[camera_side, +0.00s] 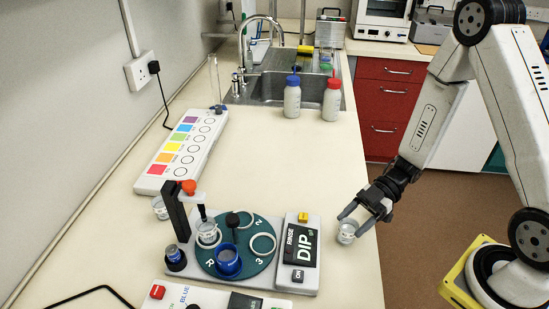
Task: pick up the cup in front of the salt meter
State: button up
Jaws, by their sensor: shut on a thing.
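A small clear cup (346,233) is at the right of the dip-and-rinse device, near the bench's right edge. My gripper (354,217) comes in from the upper right and is shut on this cup, one dark finger at each side of its rim. I cannot tell whether the cup touches the bench or hangs just above it. No device carries a readable salt meter label. The device nearest the cup has a round teal turntable (261,270) and a black panel reading RINSE and DIP (303,246).
A clear cup (208,234) and a blue cup (228,262) sit on the turntable. Another cup (159,208) stands behind the black post. A colour-patch board (183,150) lies farther back. Two capped bottles stand by the sink. The bench between is clear.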

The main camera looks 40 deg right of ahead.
notch_tip(320, 180, up, 9)
dwell(0.7)
dwell(0.6)
